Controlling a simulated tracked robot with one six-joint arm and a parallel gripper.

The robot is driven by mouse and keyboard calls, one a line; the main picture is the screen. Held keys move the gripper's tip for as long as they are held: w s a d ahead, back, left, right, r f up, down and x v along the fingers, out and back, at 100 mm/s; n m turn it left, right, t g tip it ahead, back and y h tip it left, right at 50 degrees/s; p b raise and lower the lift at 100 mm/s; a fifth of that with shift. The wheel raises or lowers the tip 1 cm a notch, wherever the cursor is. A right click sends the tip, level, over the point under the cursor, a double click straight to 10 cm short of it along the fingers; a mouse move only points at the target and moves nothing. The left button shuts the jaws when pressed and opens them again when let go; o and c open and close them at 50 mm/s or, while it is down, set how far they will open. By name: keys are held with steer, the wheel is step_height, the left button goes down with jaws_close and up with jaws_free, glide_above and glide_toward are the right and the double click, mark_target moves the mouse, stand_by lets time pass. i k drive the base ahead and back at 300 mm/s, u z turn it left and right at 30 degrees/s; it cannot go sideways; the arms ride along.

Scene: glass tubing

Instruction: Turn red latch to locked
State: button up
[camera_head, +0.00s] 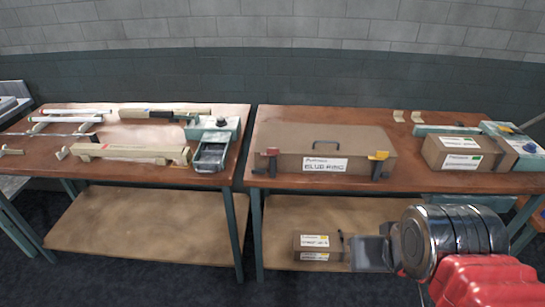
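A brown case (345,147) with a dark handle on top and a white label (325,164) stands on the right table. A small red latch (270,153) is at the left end of its front, on a dark bracket. A yellow latch (378,156) is at the right end. The red latch is too small to tell its exact position. My gripper (368,254) is at the lower right, in front of and below the table edge, well apart from the case and to the right of the red latch. Its fingers show side-on as a grey block, so their gap is not visible.
Labelled boxes (461,154) and a green device (510,135) stand at the right of the table. A small box (318,241) sits on the lower shelf (285,215). The left table (150,180) holds glass tubes and a green machine (213,127). A gap separates the tables.

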mark_target(271, 152)
steer(key=k, duration=0.65)
steer(key=u, duration=0.2)
steer(key=i, duration=0.75)
steer(key=u, duration=0.7)
steer(key=i, duration=1.3)
steer(key=u, duration=0.25)
